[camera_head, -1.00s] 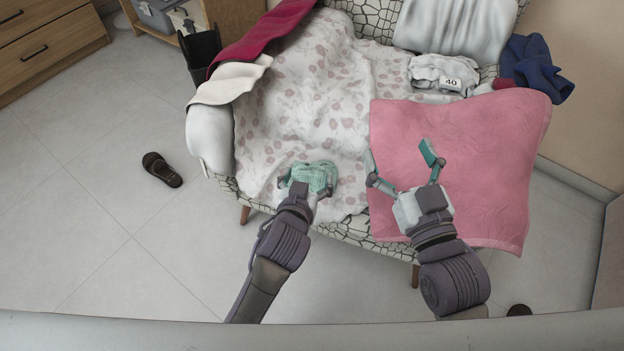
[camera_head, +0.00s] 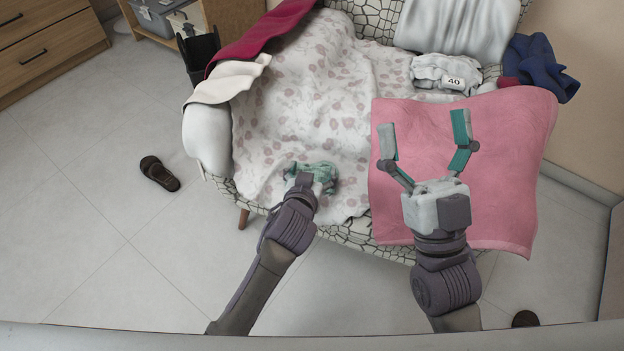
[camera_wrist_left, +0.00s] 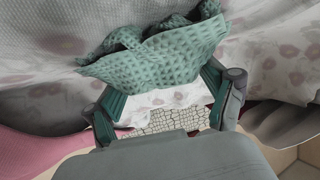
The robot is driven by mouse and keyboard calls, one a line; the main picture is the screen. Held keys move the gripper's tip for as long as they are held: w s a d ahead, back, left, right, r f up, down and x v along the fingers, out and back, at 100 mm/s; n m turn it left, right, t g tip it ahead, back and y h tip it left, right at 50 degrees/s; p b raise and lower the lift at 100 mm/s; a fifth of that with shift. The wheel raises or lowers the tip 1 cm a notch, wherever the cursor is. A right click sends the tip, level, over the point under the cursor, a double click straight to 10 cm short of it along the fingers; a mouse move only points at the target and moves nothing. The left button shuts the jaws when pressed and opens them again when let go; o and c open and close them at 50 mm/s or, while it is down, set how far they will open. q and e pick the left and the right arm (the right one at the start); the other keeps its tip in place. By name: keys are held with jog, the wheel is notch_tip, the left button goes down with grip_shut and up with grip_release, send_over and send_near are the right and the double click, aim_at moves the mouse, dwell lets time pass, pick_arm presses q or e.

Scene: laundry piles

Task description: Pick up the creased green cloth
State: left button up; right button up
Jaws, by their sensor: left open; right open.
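The creased green cloth (camera_head: 322,169) lies bunched on the flowered sheet near the front edge of the sofa. In the left wrist view the waffle-textured cloth (camera_wrist_left: 160,56) spans the top of the gap between my left fingers. My left gripper (camera_head: 311,173) is at the cloth's near side; the cloth and wrist hide much of its fingers in the head view. The left gripper also shows in the wrist view (camera_wrist_left: 162,82), open, with fingertips at the cloth's lower edge. My right gripper (camera_head: 424,134) is open and empty, over the pink blanket.
The flowered sheet (camera_head: 305,105) covers the sofa's left and middle. The pink blanket (camera_head: 515,150) drapes over the right side and front. A grey folded garment (camera_head: 440,70) and a blue cloth (camera_head: 538,68) lie behind. A dark slipper (camera_head: 160,173) is on the clear floor.

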pick_arm(q)
jog(key=c, duration=1.1)
jog(key=shift+c, duration=0.2)
jog(key=shift+r, duration=0.15)
